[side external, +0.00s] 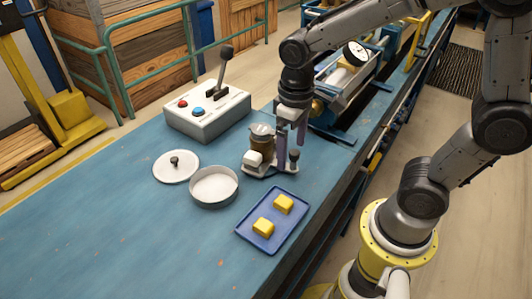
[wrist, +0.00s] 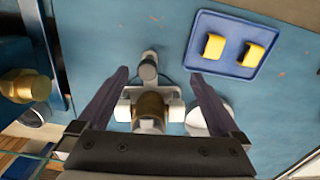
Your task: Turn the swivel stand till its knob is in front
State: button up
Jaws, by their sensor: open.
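The swivel stand (side external: 257,172) sits on the blue bench in the side view, a pale base carrying a brown cup-like body. Its dark round knob (side external: 294,155) is on an arm at the stand's right in that view. In the wrist view the stand (wrist: 172,93) is below my gripper, with its grey knob (wrist: 148,71) at the top. My gripper (side external: 291,140) points down at the stand, open and empty. In the wrist view my gripper (wrist: 159,74) has a finger on each side of the knob, with visible gaps; I cannot tell the fingertips' height against it.
A blue tray (side external: 244,235) with two yellow blocks lies in front. A round pan (side external: 212,204) and a white lid (side external: 168,175) lie to the left. A control box (side external: 207,125) with a lever stands behind. Machinery (side external: 340,95) stands at the bench's back right.

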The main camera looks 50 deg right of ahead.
jog(key=shift+r, duration=2.3)
